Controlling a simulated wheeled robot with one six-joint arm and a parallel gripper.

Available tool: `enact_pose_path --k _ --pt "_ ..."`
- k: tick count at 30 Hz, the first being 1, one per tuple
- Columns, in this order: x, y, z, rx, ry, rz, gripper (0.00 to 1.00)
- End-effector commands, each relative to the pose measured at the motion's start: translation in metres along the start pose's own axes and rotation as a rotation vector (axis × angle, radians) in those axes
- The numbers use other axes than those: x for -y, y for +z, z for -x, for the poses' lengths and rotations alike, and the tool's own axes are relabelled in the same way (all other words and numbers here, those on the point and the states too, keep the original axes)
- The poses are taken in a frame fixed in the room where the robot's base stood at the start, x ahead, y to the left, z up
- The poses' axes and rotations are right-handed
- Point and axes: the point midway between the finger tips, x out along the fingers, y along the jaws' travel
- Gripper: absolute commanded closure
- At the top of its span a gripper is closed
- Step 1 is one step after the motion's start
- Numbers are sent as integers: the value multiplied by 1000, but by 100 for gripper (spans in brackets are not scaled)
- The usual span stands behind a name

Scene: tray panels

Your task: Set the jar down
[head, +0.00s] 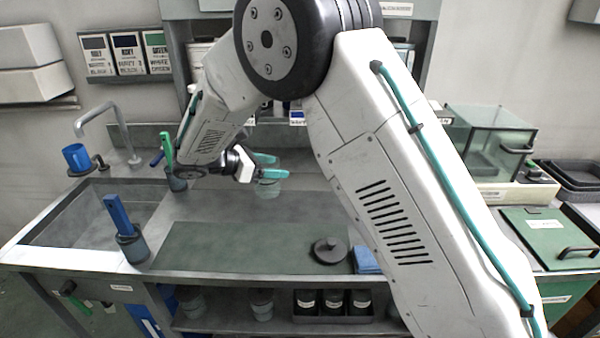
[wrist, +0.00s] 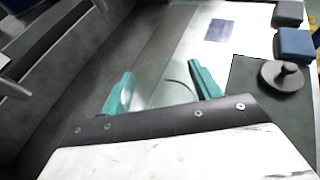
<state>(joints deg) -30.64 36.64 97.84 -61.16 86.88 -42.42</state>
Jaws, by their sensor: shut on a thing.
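A clear glass jar (head: 268,187) is between the teal fingers of my gripper (head: 268,167), above the back part of the counter in the head view. My gripper is shut on it. In the wrist view the jar's see-through body (wrist: 163,88) shows faintly between the two teal fingertips (wrist: 165,82). Its outline is weak, and I cannot tell whether its base touches the counter. A dark round lid with a knob (head: 330,250) lies apart from it on the green mat (head: 215,247); the lid also shows at the right of the wrist view (wrist: 284,75).
A sink (head: 90,215) is at the left, with a blue-handled tool in a dark cup (head: 131,244) by its edge. A blue mug (head: 77,157) is near the tap. Most of the mat is clear.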

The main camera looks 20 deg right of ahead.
Motion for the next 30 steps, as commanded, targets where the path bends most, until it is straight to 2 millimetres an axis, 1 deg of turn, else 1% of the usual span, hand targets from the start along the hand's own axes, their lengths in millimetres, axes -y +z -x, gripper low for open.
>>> enact_pose_path --k 1,9,12,15,18,22,30 --pt "-5 4 -11 0 -4 -4 67" --pt "-37 22 -73 -1 -2 -2 67" --pt "-48 28 -95 0 -1 -2 67" --pt "-56 33 -111 0 1 -1 67" --pt "-62 36 -120 0 2 0 67" --pt "-64 35 -126 0 3 2 67" --pt "-64 6 -137 0 3 3 67"
